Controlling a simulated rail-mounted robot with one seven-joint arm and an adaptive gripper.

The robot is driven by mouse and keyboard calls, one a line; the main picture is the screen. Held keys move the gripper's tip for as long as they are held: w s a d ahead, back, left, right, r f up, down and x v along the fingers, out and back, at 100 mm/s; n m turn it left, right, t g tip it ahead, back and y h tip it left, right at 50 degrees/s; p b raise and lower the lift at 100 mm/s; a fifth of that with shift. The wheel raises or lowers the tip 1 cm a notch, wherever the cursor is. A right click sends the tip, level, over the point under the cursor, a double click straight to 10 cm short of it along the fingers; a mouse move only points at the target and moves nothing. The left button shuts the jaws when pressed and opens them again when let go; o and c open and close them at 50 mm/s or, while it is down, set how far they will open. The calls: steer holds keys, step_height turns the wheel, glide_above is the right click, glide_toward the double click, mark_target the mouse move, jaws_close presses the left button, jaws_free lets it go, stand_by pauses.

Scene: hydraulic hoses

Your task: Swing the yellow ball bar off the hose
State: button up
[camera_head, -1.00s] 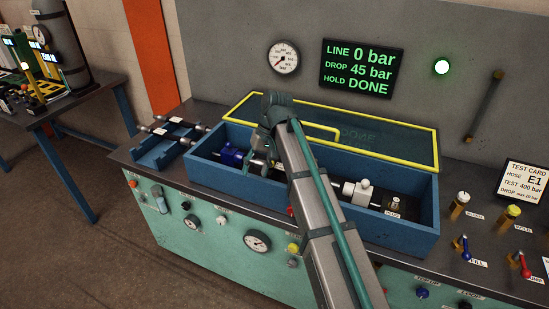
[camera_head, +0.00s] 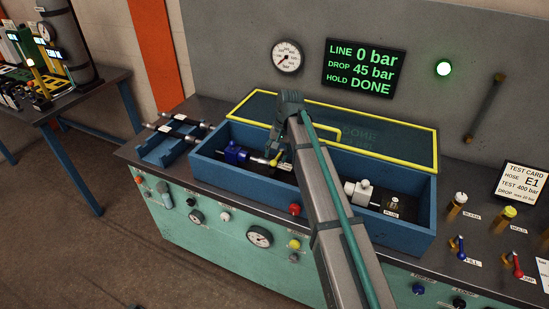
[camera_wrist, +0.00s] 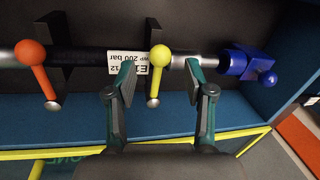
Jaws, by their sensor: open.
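The yellow ball bar (camera_wrist: 157,60) lies across the black hose (camera_wrist: 85,58), beside its white label. My gripper (camera_wrist: 159,82) is open, one finger on each side of the yellow ball's stem, with visible gaps. In the head view the yellow ball (camera_head: 275,161) shows just below my gripper (camera_head: 280,151), inside the blue trough. The hose's end meets a metal fitting next to a blue clamp (camera_wrist: 245,64). Part of the hose is hidden behind my arm in the head view.
An orange ball bar (camera_wrist: 33,62) also crosses the hose, left of the yellow one in the wrist view. The blue trough (camera_head: 385,238) has walls around the hose, and a yellow-framed lid (camera_head: 400,145) stands open behind it. A display (camera_head: 363,70) reads 0 bar line.

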steer(key=shift+a+f+p, duration=0.2)
steer(key=shift+f, duration=0.65)
steer(key=shift+a+f+p, duration=0.15)
steer(key=shift+f, duration=0.7)
steer(key=shift+c, duration=0.2)
jaws_close()
